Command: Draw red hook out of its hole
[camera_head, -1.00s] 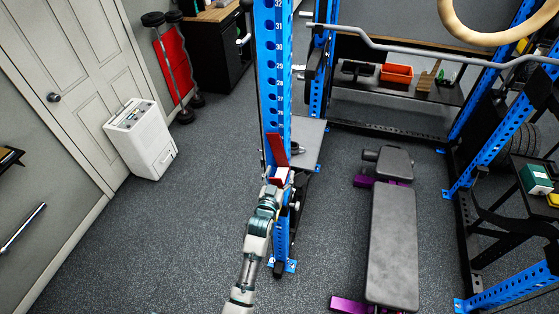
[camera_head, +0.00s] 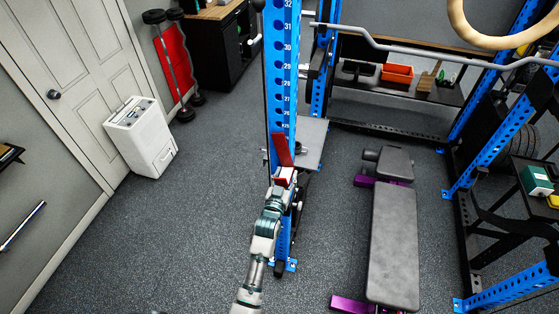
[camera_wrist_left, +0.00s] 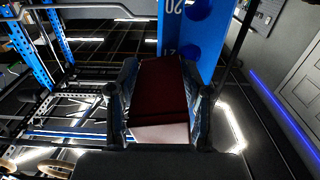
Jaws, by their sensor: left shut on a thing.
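The red hook (camera_head: 283,152) is a flat red plate with a pale lower part, at the face of the blue upright (camera_head: 281,70). My left gripper (camera_head: 284,181) is shut on its lower part, coming from below. In the left wrist view the dark red hook (camera_wrist_left: 160,92) lies between the two fingers of my left gripper (camera_wrist_left: 160,112), with the blue upright (camera_wrist_left: 188,40) and its large holes just behind. Whether the hook's peg sits in a hole is hidden. My right gripper is not in view.
A grey bench (camera_head: 394,245) with purple feet stands right of the upright. A grey plate (camera_head: 311,143) sits behind the upright. A bent bar (camera_head: 430,52) crosses the rack. A white appliance (camera_head: 142,137) stands by the door. The floor left of the upright is clear.

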